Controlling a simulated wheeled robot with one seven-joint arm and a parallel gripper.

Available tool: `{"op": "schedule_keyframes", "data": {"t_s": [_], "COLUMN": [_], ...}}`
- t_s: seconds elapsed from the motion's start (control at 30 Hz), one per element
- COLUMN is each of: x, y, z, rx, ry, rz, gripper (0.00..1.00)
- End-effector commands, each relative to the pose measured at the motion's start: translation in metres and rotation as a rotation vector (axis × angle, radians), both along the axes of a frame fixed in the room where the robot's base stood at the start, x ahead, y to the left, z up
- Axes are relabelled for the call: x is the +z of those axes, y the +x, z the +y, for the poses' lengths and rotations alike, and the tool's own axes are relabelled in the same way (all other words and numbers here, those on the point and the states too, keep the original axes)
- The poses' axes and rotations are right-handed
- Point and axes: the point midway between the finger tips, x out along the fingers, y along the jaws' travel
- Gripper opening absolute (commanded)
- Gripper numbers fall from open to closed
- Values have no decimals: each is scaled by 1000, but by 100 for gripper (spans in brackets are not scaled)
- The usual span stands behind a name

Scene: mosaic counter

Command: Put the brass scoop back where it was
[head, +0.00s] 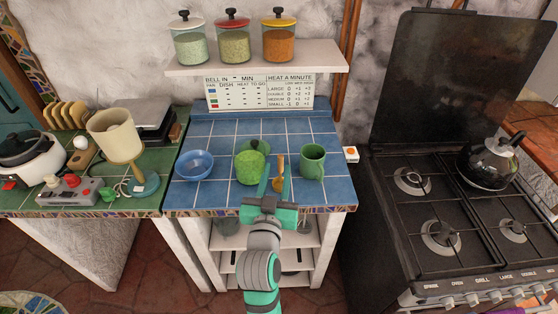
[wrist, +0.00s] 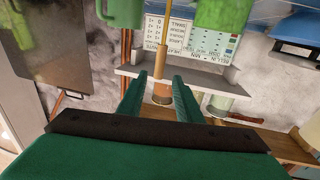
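The scoop's lower part is partly hidden in the head view.
A blue bowl (head: 195,165) stands left on the tiles. A shelf (head: 255,57) with several spice jars hangs above a sign (head: 260,92). A black stove (head: 440,200) with a kettle (head: 490,160) stands right. A lamp (head: 118,140) and cooker (head: 30,160) stand left. The back tiles are clear.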

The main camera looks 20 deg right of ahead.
Motion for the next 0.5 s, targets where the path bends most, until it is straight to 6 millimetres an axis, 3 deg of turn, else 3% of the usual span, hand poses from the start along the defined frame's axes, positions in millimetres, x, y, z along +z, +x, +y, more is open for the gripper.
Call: {"op": "schedule_keyframes", "data": {"t_s": [0.2, 0.5], "x": [0, -7], "y": [-22, -29], "z": [12, 16], "rx": [1, 11], "ry": [0, -5], "rz": [0, 8], "gripper": [32, 32]}}
